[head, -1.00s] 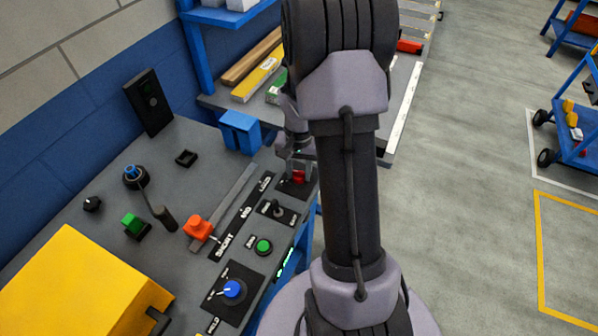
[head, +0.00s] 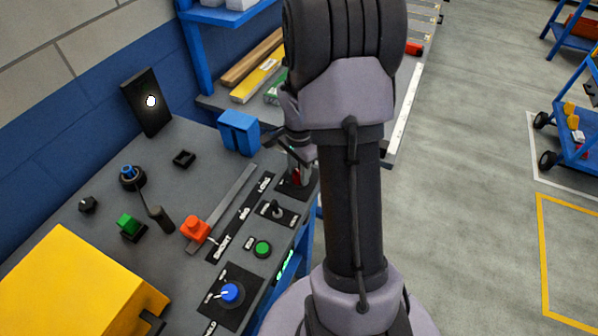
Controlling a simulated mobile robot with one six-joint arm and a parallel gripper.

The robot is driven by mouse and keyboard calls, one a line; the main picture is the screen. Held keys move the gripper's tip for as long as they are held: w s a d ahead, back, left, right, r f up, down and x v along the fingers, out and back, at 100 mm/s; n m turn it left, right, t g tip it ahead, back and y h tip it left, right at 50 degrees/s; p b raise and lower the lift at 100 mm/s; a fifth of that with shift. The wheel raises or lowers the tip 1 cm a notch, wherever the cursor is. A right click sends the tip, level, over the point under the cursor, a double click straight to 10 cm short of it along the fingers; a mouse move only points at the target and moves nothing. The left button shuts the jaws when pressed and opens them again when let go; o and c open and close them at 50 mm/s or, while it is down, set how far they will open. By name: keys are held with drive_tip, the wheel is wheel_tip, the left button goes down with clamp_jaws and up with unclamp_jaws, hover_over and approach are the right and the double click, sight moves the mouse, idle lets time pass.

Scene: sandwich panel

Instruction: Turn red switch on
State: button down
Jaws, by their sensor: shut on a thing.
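The red switch (head: 296,178) sits on a black plate at the far right end of the grey panel (head: 165,200). Only a thin sliver of red shows, as my gripper covers most of it. My gripper (head: 299,174) is over the switch, pointing down and shut on it. The fingertips are small here and partly hidden by my arm. The dark upright box (head: 146,112) at the back of the panel has a bright white light on its face.
The panel also holds a toggle switch (head: 277,210), a green button (head: 263,249), a blue knob (head: 230,293), an orange slider handle (head: 195,229) and a yellow box (head: 75,285). A blue block (head: 239,132) stands behind my gripper. Open floor lies to the right.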

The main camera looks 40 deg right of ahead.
sight(299, 172)
idle(0.4)
drive_tip(key=c, duration=1)
unclamp_jaws()
wheel_tip(299, 172, up, 17)
drive_tip(key=p, duration=0.6)
drive_tip(key=shift+r+p, duration=0.2)
drive_tip(key=shift+p, duration=0.2)
